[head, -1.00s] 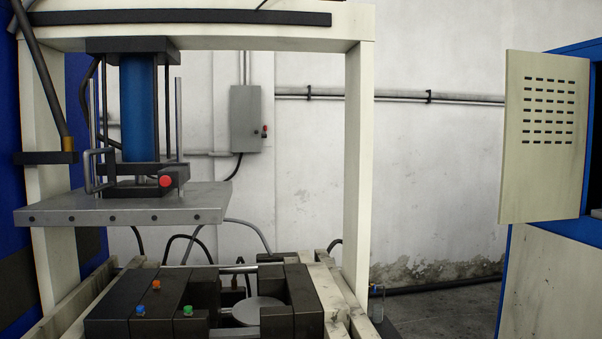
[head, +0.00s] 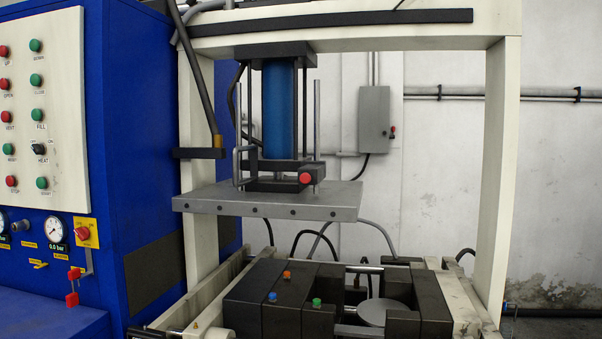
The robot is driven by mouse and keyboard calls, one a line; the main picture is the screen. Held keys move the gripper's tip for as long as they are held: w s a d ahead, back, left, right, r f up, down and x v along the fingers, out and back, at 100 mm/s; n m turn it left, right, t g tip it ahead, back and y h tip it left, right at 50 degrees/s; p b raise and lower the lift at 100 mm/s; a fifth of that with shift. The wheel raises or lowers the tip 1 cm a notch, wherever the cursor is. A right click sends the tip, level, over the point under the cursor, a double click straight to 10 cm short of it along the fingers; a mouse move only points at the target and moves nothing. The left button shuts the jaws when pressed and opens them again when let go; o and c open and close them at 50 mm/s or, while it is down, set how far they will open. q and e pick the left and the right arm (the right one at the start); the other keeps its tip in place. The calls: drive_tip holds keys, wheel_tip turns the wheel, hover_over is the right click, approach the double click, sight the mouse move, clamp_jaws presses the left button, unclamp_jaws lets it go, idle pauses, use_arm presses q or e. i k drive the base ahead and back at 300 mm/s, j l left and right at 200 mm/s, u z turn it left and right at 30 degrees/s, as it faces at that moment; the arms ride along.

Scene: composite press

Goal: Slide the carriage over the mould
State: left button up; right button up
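The carriage, which I take to be the unit with a blue cylinder (head: 278,108), hangs under the press frame's top beam. It carries a wide grey plate (head: 268,200) and a red knob (head: 305,178). The mould, a set of dark blocks (head: 250,297) with blue, orange and green caps, lies lower down on the press bed. A round grey disc (head: 371,313) sits among the blocks at right. The plate hangs clear above the bed, with its left part beyond the blocks' left side in the picture. Neither of my grippers shows.
A blue control cabinet (head: 110,130) with buttons (head: 36,79), gauges and a red-handled lever (head: 73,285) stands at left. A cream post (head: 497,180) bounds the press at right. Hoses (head: 300,237) hang behind the bed. A grey box (head: 374,118) is on the wall.

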sight(280, 64)
drive_tip(key=j+z, duration=0.1)
drive_tip(key=z, duration=0.5)
drive_tip(key=j+z, duration=0.5)
drive_tip(key=j, duration=0.15)
drive_tip(key=j+z, duration=0.5)
drive_tip(key=j, duration=0.2)
drive_tip(key=k+j, duration=0.1)
drive_tip(key=j, duration=0.4)
drive_tip(key=j+z, duration=0.1)
drive_tip(key=j, duration=0.45)
drive_tip(key=k+j, duration=0.15)
drive_tip(key=j, duration=0.35)
